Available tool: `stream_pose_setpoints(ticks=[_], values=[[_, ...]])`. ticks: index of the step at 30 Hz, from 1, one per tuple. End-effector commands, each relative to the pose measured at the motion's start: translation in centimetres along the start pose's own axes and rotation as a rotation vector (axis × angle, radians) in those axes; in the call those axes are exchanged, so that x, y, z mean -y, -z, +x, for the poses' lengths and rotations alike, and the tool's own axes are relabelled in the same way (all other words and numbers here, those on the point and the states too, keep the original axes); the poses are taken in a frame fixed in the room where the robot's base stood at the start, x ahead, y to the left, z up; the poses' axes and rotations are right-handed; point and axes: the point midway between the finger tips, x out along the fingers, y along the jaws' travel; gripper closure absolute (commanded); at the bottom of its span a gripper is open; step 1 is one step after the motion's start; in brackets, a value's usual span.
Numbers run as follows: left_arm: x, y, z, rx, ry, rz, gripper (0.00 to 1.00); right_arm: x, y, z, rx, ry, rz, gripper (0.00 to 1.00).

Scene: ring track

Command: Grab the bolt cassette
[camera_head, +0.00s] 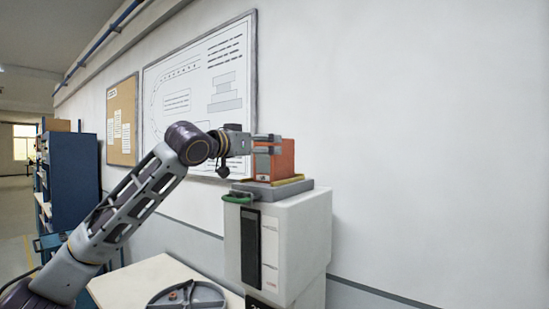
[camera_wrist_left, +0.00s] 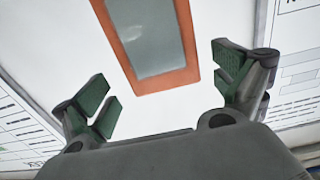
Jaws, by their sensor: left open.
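The bolt cassette (camera_head: 284,160) is an orange-red box with a grey front. It stands upright on the grey top of a white cabinet (camera_head: 300,237). My left gripper (camera_head: 268,144) is at the upper part of the cassette, its fingers overlapping it in the head view. In the left wrist view the cassette shows as an orange frame (camera_wrist_left: 190,40) around a grey panel. There the open left gripper (camera_wrist_left: 165,85) has one finger on each side, with a gap on both sides. Contact is not visible. My right gripper is not in view.
A yellow edge (camera_head: 290,181) lies at the cassette's base, and a green handle (camera_head: 238,198) sticks out at the cabinet's left. A pale table (camera_head: 130,282) with a grey spoked wheel (camera_head: 187,296) is below. Blue shelving (camera_head: 75,180) stands at left; the wall is close behind.

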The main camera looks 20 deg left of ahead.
Motion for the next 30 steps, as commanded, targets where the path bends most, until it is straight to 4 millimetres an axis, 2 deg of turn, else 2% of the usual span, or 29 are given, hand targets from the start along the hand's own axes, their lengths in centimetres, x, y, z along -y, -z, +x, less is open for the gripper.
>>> stream_pose_setpoints(ticks=[6, 20, 30], values=[[0.0, 0.2, 1.7, -0.001, 0.001, 0.001, 0.04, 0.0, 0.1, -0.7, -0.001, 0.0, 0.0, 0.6], [0.0, 0.1, 2.0, -0.001, 0.001, 0.001, 0.04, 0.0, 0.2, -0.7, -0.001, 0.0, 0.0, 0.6], [0.2, 0.6, 4.0, 0.0, 0.0, 0.001, 0.04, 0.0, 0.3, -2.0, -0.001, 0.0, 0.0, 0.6]])
